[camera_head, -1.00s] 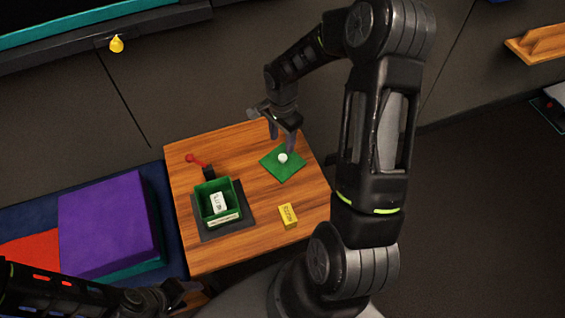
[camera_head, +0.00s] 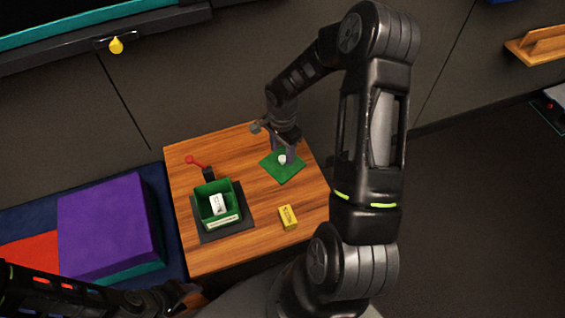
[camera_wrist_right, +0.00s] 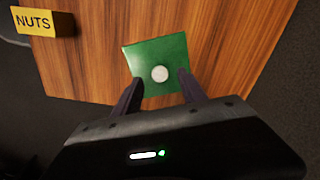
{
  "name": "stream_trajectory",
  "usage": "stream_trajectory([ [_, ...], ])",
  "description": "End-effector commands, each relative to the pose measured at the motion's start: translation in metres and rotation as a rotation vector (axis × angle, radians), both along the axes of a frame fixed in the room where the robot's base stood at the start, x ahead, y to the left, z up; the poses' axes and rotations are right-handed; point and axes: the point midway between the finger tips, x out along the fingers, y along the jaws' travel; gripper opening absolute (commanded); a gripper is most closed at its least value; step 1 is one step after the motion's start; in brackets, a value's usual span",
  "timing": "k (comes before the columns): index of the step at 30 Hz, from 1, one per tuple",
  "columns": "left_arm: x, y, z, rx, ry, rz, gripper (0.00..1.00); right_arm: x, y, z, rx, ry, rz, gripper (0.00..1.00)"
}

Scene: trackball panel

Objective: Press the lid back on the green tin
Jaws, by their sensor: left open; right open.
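The lid (camera_head: 283,173) is a flat green square with a white round knob (camera_head: 282,159). It lies on the right part of the wooden table. The green tin (camera_head: 229,192) is an open box on a dark square base, left of the lid, with a white labelled block inside. My right gripper (camera_head: 284,151) is open over the lid. In the right wrist view its two fingers (camera_wrist_right: 158,92) stand either side of the knob (camera_wrist_right: 160,74), apart from it. My left gripper (camera_head: 190,292) is low at the table's front left corner, partly cut off from clear view.
A yellow block marked NUTS (camera_wrist_right: 34,21) lies on the table; it also shows in the head view (camera_head: 288,217). Purple and teal blocks (camera_head: 105,225) lie to the left. Wood between tin and lid is clear.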

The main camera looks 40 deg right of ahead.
Motion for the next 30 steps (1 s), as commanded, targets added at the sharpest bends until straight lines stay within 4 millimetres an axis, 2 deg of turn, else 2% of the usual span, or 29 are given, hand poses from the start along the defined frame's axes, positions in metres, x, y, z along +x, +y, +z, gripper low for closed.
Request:
stream_trajectory([
  [3,0.0,0.0,-0.001,0.0,0.0,0.0,0.53,-0.001,0.0,-0.019,0.001,0.003,0.0,0.49],
  [6,0.0,0.0,-0.002,0.0,0.0,0.0,0.53,-0.001,0.0,-0.026,0.001,0.001,0.0,0.49],
  [25,0.0,0.0,-0.002,0.0,0.0,0.0,0.53,0.0,0.0,-0.027,0.0,0.0,0.0,0.49],
  [30,0.0,0.0,-0.002,0.0,0.0,0.0,0.53,0.0,0.0,-0.027,0.0,0.0,0.0,0.35],
])
